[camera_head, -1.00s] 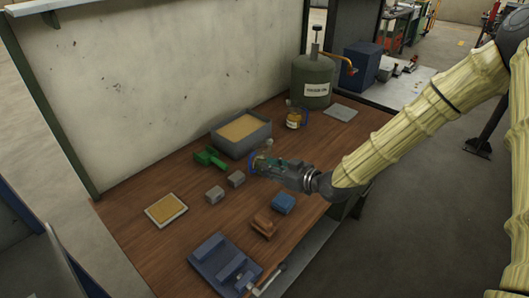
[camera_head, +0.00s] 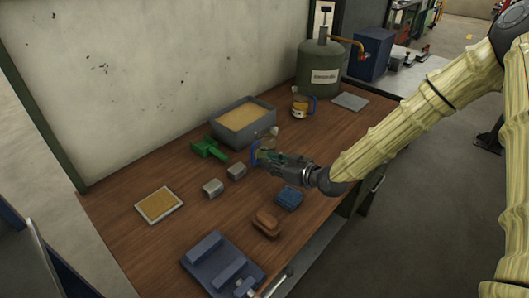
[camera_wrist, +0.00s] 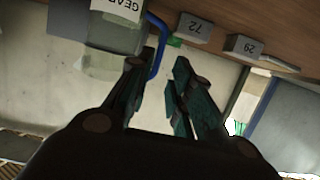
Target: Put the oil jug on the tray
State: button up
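A clear jug (camera_head: 267,141) with a blue handle stands on the table at my gripper; the wrist view shows its label reading "GEAR" (camera_wrist: 117,10). My gripper (camera_wrist: 157,64) is open. The blue handle (camera_wrist: 157,48) shows at the gap between its fingertips, close to the left finger; I cannot tell whether they touch. A second jug (camera_head: 299,107), amber with a blue handle, stands farther back beside the green drum. A flat grey tray or plate (camera_head: 350,102) lies right of it. A pale-rimmed shallow tray (camera_head: 142,212) with a yellow-brown surface lies at the table's left.
A grey bin (camera_head: 227,138) of tan material and a green drum (camera_head: 320,78) stand at the back. A green object (camera_head: 207,148), grey blocks (camera_head: 212,188), a blue block (camera_head: 290,197), a brown object (camera_head: 266,221) and a blue vise (camera_head: 215,262) surround the middle.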

aim_at(253, 163)
jog(key=p+x, duration=0.1)
jog(key=x, duration=0.3)
jog(key=shift+p+x, duration=0.7)
jog(key=shift+x, duration=0.15)
jog(key=shift+p+x, duration=0.8)
jog(key=shift+x, duration=1)
jog(key=shift+w, duration=0.1)
grip_shut()
